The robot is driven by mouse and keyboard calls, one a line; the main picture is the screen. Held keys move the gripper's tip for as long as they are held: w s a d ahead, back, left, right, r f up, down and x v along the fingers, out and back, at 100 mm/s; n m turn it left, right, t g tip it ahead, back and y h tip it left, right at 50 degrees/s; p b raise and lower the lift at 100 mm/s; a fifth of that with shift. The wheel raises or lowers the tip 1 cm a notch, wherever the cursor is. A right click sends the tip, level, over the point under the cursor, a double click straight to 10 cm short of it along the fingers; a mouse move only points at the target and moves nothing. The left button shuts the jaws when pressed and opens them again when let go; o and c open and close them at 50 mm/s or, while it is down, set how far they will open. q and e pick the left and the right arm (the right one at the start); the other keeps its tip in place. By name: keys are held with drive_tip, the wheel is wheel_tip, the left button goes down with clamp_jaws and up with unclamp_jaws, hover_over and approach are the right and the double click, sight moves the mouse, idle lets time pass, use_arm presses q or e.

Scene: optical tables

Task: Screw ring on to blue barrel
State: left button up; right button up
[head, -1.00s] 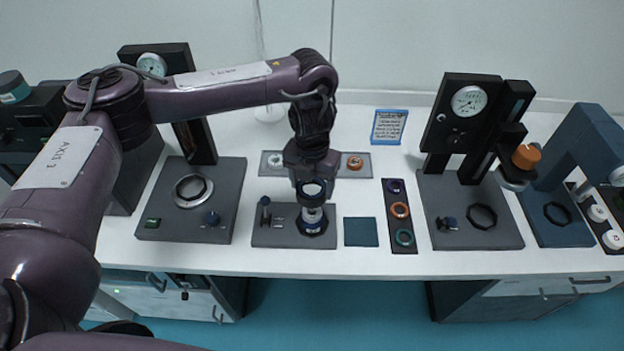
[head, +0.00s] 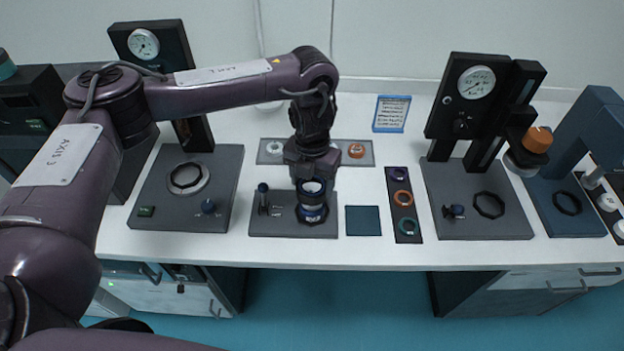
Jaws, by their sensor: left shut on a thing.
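The blue barrel (head: 312,215) stands upright in a dark holder on a grey base plate (head: 283,230) at the middle of the table. My left gripper (head: 312,180) points straight down over it and is shut on a dark ring with a pale centre (head: 312,187). The ring sits at the barrel's top, with little or no gap showing. I cannot tell whether the threads are engaged. The gripper's fingers partly hide the ring. My right gripper is not in view.
A small post (head: 263,197) stands on the same plate, left of the barrel. A dark strip with several coloured rings (head: 403,228) and a teal mat (head: 363,221) lie to the right. A grey tray (head: 362,160) with white and orange rings lies behind. Gauge stands rise either side.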

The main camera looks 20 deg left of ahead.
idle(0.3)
use_arm(q)
drive_tip(key=shift+f+b, duration=0.45)
drive_tip(key=shift+f, duration=0.2)
idle(1.0)
drive_tip(key=shift+f+b, duration=0.5)
drive_tip(key=shift+f, duration=0.35)
idle(0.4)
drive_tip(key=shift+f, duration=0.5)
idle(1.8)
